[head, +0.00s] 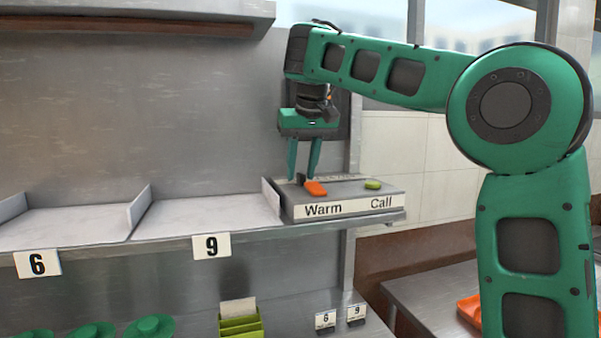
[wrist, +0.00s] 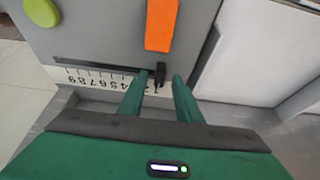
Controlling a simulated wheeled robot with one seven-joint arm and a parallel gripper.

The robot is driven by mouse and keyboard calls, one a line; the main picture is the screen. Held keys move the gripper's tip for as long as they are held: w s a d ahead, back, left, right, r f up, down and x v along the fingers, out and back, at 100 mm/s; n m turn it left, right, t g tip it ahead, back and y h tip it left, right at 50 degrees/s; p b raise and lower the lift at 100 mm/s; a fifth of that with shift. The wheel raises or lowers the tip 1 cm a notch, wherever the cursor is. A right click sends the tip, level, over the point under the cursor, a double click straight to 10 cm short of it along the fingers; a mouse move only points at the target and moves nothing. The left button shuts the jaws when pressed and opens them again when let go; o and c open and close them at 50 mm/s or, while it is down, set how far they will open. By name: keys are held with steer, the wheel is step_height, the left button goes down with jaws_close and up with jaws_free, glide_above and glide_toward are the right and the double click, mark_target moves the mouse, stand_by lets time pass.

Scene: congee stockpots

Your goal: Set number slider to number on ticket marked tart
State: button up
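The number slider is on a grey control box (head: 345,205) on the shelf. In the wrist view its black knob (wrist: 160,74) stands at the low-number end of a printed scale (wrist: 95,80) running up to 9. My gripper (head: 301,177) points down over the box's back left. In the wrist view my gripper (wrist: 161,80) is open, with its fingertips apart on either side of the knob; contact cannot be told. Two small tickets, one with 6 (head: 325,319) and one with 9 (head: 356,312), stand below the shelf. Their small lower print is not legible.
The box also has an orange lever (head: 315,188) beside "Warm" and a green button (head: 372,184) beside "Call". A green holder (head: 240,320) stands below.

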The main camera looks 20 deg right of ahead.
steer(key=shift+c, duration=0.7)
jaws_close()
steer(key=shift+w+d+r, duration=0.1)
steer(key=shift+d, duration=2.1)
steer(key=shift+o, duration=0.7)
jaws_free()
